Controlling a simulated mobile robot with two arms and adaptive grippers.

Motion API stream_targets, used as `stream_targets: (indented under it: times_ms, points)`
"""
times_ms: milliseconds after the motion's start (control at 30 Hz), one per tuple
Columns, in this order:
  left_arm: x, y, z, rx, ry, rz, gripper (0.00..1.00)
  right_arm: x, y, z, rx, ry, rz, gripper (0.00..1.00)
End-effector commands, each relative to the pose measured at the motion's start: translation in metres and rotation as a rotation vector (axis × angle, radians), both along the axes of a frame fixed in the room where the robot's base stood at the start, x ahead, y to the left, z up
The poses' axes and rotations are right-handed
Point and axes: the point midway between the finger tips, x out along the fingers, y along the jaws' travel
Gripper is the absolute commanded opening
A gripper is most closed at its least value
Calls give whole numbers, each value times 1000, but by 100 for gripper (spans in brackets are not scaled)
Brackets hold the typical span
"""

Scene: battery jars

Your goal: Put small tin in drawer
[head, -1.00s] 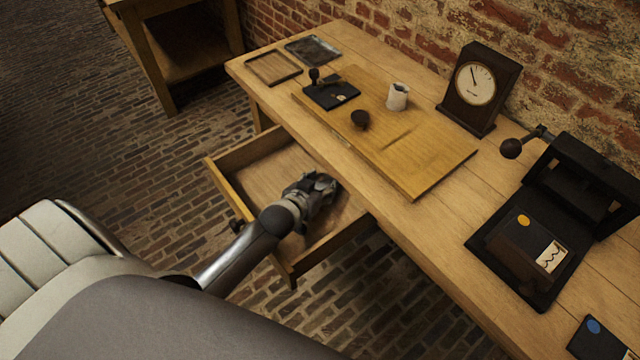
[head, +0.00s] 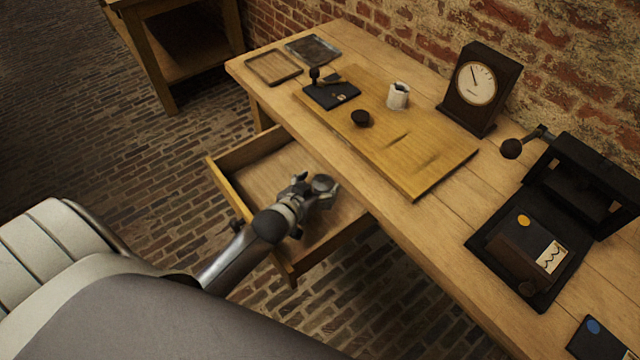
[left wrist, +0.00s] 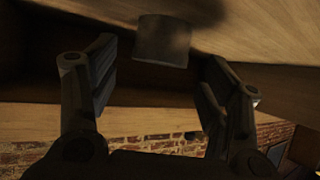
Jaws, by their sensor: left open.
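The drawer (head: 228,189) under the bench stands pulled open. My left gripper (head: 311,190) is over the open drawer, near its right side; it is open, with its fingers (left wrist: 158,82) spread apart in the left wrist view. A small grey tin (left wrist: 162,41) shows in the left wrist view, ahead of the gap between the fingers, against the drawer's wood. In the head view a round grey top, which looks like the tin (head: 325,183), sits at the gripper's tip inside the drawer's outline. Whether a finger touches it I cannot tell. My right gripper is not in view.
The drawer's left part is clear.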

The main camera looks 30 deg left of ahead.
Motion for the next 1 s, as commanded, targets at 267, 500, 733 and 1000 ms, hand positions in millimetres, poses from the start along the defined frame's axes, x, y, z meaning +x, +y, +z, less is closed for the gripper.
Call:
stream_targets:
  times_ms: [267,500,733,1000]
  points:
    - [-35,-1,19,-1,0,0,71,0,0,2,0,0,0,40]
    - [-44,-1,24,-1,0,0,71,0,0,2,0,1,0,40]
    - [-44,-1,24,-1,0,0,71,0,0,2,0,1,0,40]
    - [-44,-1,28,0,-1,0,71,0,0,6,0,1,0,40]
